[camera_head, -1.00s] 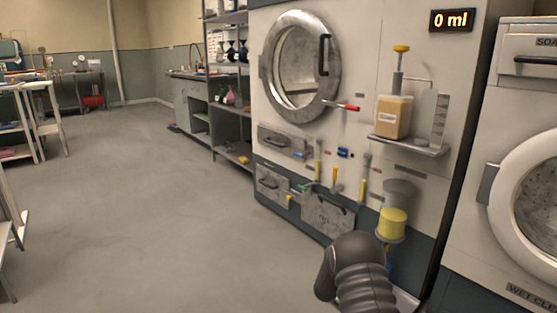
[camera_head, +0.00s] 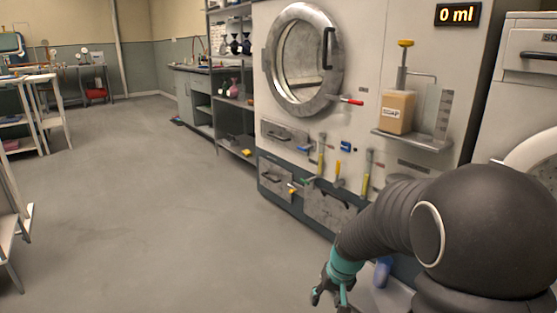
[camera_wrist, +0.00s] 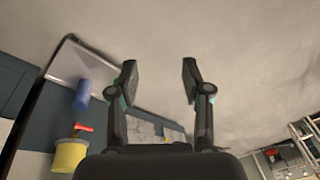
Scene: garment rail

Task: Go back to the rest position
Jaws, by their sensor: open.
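My gripper (camera_head: 331,291) hangs at the lower middle of the head view, at the end of my dark arm. It is low in front of the machine with the round door (camera_head: 303,60).
The machine carries a soap dispenser (camera_head: 398,112) on a shelf, a red-handled lever (camera_head: 351,101) and several yellow handles. A yellow container (camera_wrist: 70,155) and a blue cylinder (camera_wrist: 82,95) show in the wrist view. Open floor (camera_head: 140,200) lies to the left.

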